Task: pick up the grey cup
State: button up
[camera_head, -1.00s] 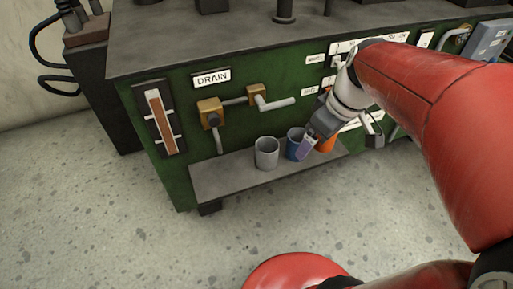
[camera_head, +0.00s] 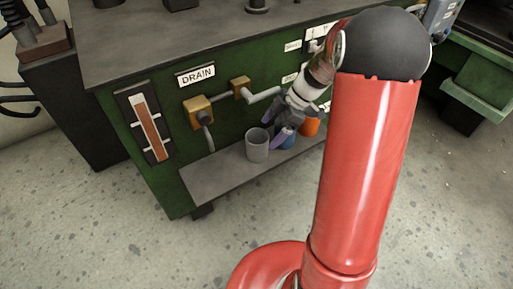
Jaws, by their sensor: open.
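The grey cup (camera_head: 257,147) stands upright on the low shelf of the green machine, at the left of a row of cups. My gripper (camera_head: 276,129) is open, pointing down and to the left, with its purple-tipped fingers at the upper right of the grey cup. One finger shows beside the cup's right rim, in front of the blue cup. The other finger shows near the back of the rim. I cannot tell whether either finger touches the grey cup.
A blue cup (camera_head: 287,143) stands just right of the grey cup, partly hidden by my gripper. An orange cup (camera_head: 311,126) is farther right. The shelf (camera_head: 217,178) is bare at its left end. A brass valve (camera_head: 199,112) and a pipe stick out above.

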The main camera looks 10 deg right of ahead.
aim_at(261, 139)
jog(key=x, duration=0.5)
jog(key=shift+w+a+f, duration=0.15)
jog(key=shift+a+f, duration=0.05)
jog(key=shift+f, duration=0.1)
jog(key=shift+c, duration=0.4)
jog(key=c, duration=1.1)
jog(key=shift+r, duration=0.15)
